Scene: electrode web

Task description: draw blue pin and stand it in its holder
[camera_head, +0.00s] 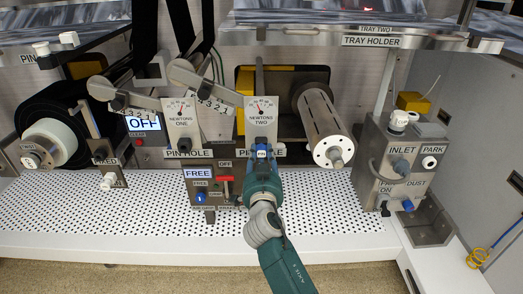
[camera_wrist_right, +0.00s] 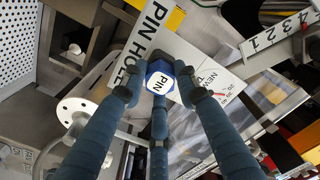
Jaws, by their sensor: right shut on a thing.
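The blue pin (camera_head: 262,152) has a white cap marked PIN and sits at the right-hand PIN HOLE label (camera_head: 244,153), below the NEWTONS TWO gauge (camera_head: 261,115). In the right wrist view the blue pin (camera_wrist_right: 159,80) is between the fingers of my right gripper (camera_wrist_right: 160,95), against the PIN HOLE plate (camera_wrist_right: 140,45). My right gripper (camera_head: 262,164) is shut on the pin. How deep the pin sits in the hole is hidden. A label reading PIN (camera_head: 28,58) is at the upper left, partly cut off; whether it marks the holder I cannot tell. My left gripper is not in view.
A control box with a FREE display (camera_head: 198,173) and a red lever (camera_head: 225,180) stands just left of my right gripper. A metal roller (camera_head: 322,125) is to the right, then the INLET and PARK box (camera_head: 405,163). The perforated white table (camera_head: 330,210) is largely clear.

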